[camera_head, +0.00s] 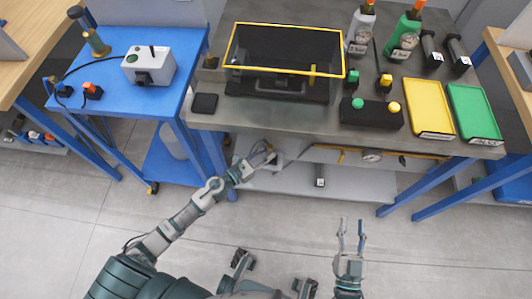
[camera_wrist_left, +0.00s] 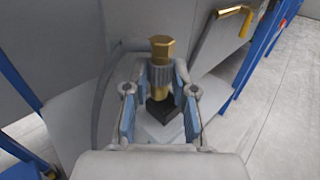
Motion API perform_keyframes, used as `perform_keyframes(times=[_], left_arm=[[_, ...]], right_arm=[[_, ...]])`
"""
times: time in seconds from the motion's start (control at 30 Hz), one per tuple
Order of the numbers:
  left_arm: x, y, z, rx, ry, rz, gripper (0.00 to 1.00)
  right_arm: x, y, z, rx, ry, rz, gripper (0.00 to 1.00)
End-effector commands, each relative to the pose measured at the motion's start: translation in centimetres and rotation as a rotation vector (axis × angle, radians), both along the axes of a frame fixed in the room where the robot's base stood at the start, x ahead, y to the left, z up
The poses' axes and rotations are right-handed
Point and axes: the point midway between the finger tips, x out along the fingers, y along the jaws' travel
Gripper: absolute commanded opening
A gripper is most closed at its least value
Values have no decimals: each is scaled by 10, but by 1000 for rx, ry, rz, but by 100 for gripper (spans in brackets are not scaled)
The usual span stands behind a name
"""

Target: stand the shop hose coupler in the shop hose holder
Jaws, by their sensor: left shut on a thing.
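The shop hose coupler (camera_wrist_left: 160,48), with a brass hex end and a grey ribbed collar, is upright in the left wrist view. My left gripper (camera_wrist_left: 159,108) is shut around its lower part. In the head view this gripper (camera_head: 266,154) is at the table's front edge, and the coupler is hard to make out there. A black square block (camera_wrist_left: 166,132), apparently the shop hose holder, is directly below the coupler on a light plate. I cannot tell whether the coupler touches it. My right gripper (camera_head: 352,234) is open and empty over the floor.
A grey hose (camera_wrist_left: 103,90) curves down left of the coupler. The grey table (camera_head: 220,118) carries a yellow-rimmed clear bin (camera_head: 285,60), bottles and trays. A lower shelf (camera_head: 330,185) is under it. A blue cart (camera_head: 130,100) stands left. The front floor is clear.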

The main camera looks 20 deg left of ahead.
Motion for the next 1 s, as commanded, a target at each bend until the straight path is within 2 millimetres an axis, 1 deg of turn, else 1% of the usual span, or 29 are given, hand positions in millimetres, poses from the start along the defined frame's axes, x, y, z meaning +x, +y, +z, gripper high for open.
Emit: perform_keyframes(times=[0.33, 0.73, 1.0], left_arm=[[0, -1, 0, -1, 0, 0, 0], [0, -9, 1, -2, -1, -1, 0], [0, -10, 0, -1, 0, -1, 0]], right_arm=[[0, 0, 0, 0, 0, 0, 39], [0, 0, 4, 0, -3, 0, 39], [0, 0, 3, 0, -3, 0, 39]])
